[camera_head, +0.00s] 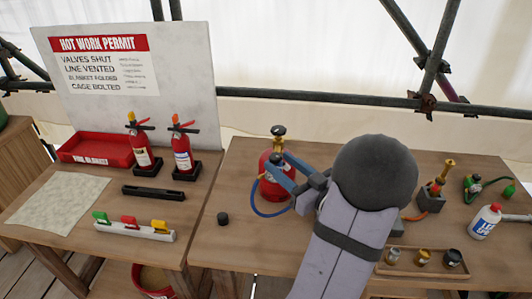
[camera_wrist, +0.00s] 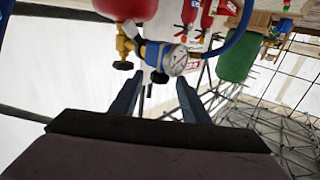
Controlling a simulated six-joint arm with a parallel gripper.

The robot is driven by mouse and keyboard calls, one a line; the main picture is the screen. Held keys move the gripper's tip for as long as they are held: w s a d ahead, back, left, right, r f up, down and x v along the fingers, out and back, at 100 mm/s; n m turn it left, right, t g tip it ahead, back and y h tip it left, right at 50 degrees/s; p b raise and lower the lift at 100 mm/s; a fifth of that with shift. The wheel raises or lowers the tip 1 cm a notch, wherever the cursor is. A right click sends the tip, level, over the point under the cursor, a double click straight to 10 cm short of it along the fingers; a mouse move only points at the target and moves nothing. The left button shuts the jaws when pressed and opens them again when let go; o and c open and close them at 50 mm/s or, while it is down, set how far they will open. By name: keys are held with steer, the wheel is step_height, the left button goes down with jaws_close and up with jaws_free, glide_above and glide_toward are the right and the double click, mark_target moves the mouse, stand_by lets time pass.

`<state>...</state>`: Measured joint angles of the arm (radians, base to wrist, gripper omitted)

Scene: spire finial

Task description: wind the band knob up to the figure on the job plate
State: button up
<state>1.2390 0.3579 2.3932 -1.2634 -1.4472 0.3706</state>
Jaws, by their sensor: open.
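A red cylinder (camera_head: 270,185) stands on the right table with a brass valve and a dark top knob (camera_head: 278,130). In the wrist view the cylinder (camera_wrist: 125,8) carries a brass fitting (camera_wrist: 127,45), a round gauge (camera_wrist: 175,62) and two dark knobs, one at the left (camera_wrist: 122,65) and one near the middle (camera_wrist: 159,76). I cannot tell which is the band knob. My gripper (camera_head: 284,172) is open at the cylinder's right side; in the wrist view its fingertips (camera_wrist: 158,95) flank the space just short of the middle knob. The gauge reading is illegible, and I cannot identify a job plate.
A blue hose (camera_head: 262,205) loops beside the cylinder. A small black cap (camera_head: 223,218) lies to its left. At the right are a white bottle (camera_head: 484,222), a tray (camera_head: 443,272) of small brass parts and a green hose (camera_head: 490,183). Two fire extinguishers (camera_head: 182,155) stand on the left table.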

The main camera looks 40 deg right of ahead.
mark_target(271, 156)
steer(key=shift+w+p, duration=1)
steer(key=shift+w, duration=2.75)
steer(key=c, duration=1.1)
